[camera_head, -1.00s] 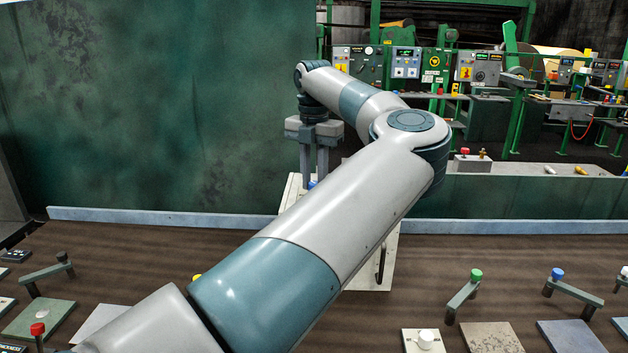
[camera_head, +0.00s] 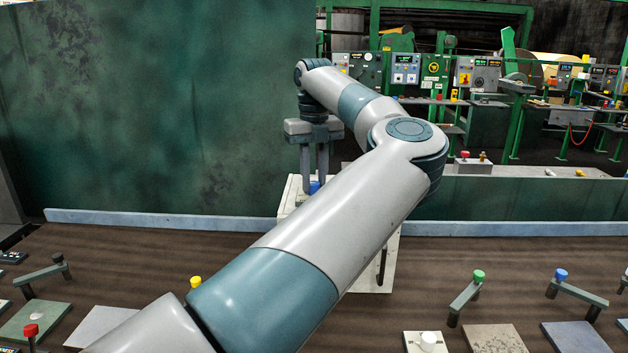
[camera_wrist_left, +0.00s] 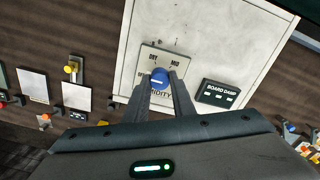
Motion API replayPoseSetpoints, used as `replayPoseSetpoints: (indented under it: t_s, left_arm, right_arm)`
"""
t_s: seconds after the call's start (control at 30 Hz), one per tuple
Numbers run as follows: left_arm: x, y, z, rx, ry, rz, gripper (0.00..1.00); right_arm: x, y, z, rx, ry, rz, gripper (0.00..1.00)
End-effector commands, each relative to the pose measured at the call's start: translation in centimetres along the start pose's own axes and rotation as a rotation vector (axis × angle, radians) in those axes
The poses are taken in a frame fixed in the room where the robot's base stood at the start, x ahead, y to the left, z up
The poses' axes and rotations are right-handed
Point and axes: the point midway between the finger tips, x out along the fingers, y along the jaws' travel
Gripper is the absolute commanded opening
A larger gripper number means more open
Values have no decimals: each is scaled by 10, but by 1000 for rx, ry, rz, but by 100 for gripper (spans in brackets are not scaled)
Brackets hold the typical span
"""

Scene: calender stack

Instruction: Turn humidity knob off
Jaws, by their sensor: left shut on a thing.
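The humidity knob is blue with a white pointer mark; it shows in the left wrist view (camera_wrist_left: 159,77) on a small plate marked DRY, MID and part of the word HUMIDITY. Its pointer lies roughly level, toward the left side of the dial. The knob also shows in the head view (camera_head: 314,187) on a pale panel (camera_head: 375,270). My left gripper (camera_head: 314,183) points down at the panel, its two fingers closed around the knob; the fingertips also show in the left wrist view (camera_wrist_left: 160,80). Part of the dial lettering is hidden by the fingers. My right gripper is not in view.
A dark BOARD DAMP display (camera_wrist_left: 218,94) sits right of the knob on the same panel. A yellow-topped lever (camera_head: 195,282), a green-topped lever (camera_head: 478,277) and a blue-topped lever (camera_head: 561,275) stand on the brown surface. A green wall (camera_head: 160,110) rises behind.

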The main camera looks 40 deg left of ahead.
Motion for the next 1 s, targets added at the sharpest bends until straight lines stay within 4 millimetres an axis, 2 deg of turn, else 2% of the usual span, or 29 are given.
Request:
replayPoseSetpoints:
  t_s: [0.17, 0.4, 0.67, 0.97, 1.0]
  left_arm:
    - [-1, 0, 1, -137, -3, 0, 0]
    - [-1, 0, 0, -258, -3, -1, 0]
    - [-1, -1, 1, -301, -3, -2, 0]
    - [-2, -1, 1, -302, -3, -2, 0]
    - [-2, -1, 1, -302, -3, -2, 28]
  right_arm:
    - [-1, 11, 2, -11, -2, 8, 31]
    - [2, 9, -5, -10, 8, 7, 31]
    - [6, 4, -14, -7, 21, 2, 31]
    - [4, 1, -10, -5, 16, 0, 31]
    - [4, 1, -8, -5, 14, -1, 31]
